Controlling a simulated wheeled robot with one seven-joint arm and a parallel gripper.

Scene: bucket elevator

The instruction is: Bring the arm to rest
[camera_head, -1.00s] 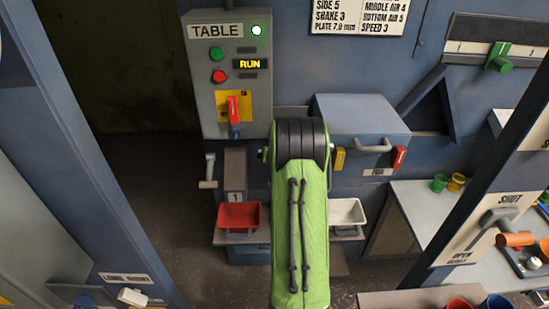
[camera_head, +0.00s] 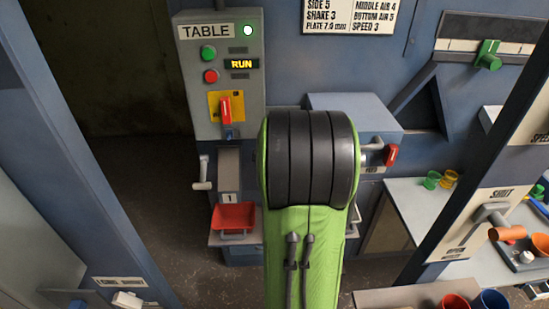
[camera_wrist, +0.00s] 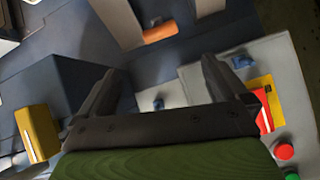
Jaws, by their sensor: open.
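My gripper (camera_wrist: 163,78) shows in the wrist view with its two dark fingers spread apart and nothing between them. In the head view my green arm with its black joint rises through the middle of the picture, and the gripper is hidden behind it. In the wrist view the yellow plate (camera_wrist: 268,88) with a red handle lies just beyond the right finger. A yellow block (camera_wrist: 37,132) is at the left. I cannot tell from the wrist view how far the fingers are from these things.
The TABLE panel (camera_head: 218,122) shows RUN and a lit green lamp. A red tray (camera_head: 234,217) sits below it. A blue-grey box (camera_head: 345,104) stands behind my arm. A diagonal post (camera_head: 487,155) and a bench with red (camera_head: 455,303) and blue cups (camera_head: 491,301) are at right.

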